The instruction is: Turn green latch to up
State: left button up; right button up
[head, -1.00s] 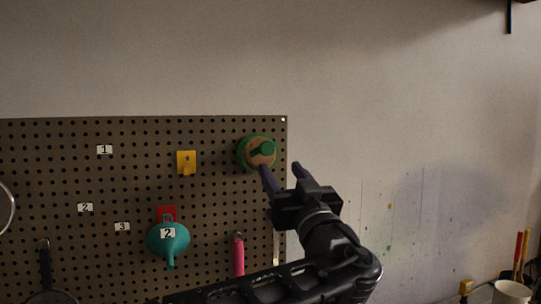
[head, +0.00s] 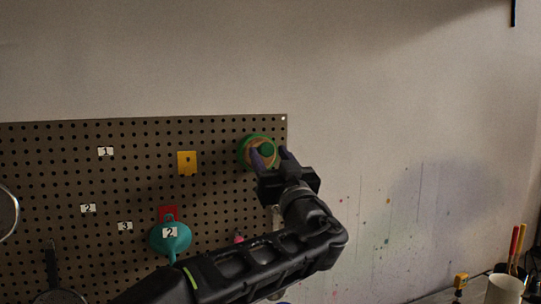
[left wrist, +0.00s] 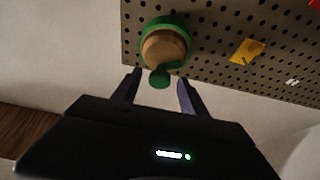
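The green latch (head: 266,149) is a round green and tan fixture near the upper right corner of the pegboard (head: 60,140), with a green knob. In the left wrist view the green latch (left wrist: 160,78) has its knob end between the two fingertips. My left gripper (head: 270,157) is open just below and in front of the latch; its fingers (left wrist: 158,84) stand apart on both sides, with gaps to the knob. Part of the latch is hidden by the fingers in the head view. My right gripper is not in view.
A yellow hook (head: 187,163) is left of the latch. A teal funnel (head: 170,240) hangs from a red hook (head: 168,213) lower left. A white cup (head: 506,290) with brushes stands at lower right.

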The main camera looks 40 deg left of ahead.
pick_arm(q)
grip_shut()
dwell(0.3)
